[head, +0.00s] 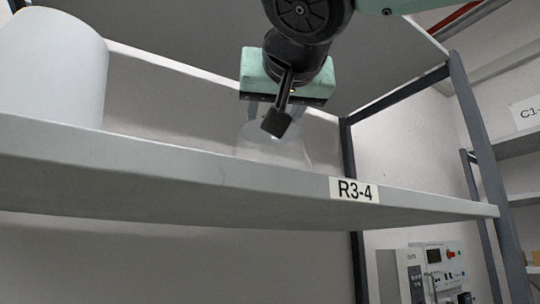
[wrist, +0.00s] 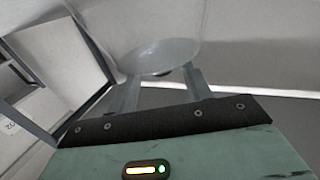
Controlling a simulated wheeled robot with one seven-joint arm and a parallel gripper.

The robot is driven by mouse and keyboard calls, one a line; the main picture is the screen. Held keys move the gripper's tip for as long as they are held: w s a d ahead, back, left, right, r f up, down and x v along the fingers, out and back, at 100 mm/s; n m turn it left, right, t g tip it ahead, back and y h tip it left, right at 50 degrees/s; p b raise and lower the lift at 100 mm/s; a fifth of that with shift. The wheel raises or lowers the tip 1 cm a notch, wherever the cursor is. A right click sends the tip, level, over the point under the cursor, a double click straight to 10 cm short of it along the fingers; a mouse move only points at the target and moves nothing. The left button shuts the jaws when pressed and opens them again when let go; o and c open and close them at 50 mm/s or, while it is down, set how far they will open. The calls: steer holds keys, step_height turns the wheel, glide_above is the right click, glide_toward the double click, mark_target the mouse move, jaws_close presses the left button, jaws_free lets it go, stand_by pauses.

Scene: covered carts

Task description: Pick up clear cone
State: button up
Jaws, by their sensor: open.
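A clear cone (head: 290,152) stands on the grey shelf (head: 130,165) behind its front edge, near the R3-4 label. It is see-through and its outline is faint; the shelf edge hides its foot. My gripper (head: 274,114) is above it, pointing down, with its fingers at the cone's upper part. In the wrist view my gripper (wrist: 160,72) is open, with a finger on each side of the cone's pale round top (wrist: 165,57). I cannot tell whether either finger touches it.
A large white rounded object (head: 50,65) stands at the left of the shelf. A dark upright post (head: 480,150) is at the right end. A grey panel (head: 340,60) is above. A machine with buttons (head: 430,275) stands below right.

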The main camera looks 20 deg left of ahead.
steer(key=shift+p+x, duration=0.85)
steer(key=shift+x, duration=1.1)
steer(key=shift+s+r, duration=0.1)
steer(key=shift+r, duration=0.05)
jaws_close()
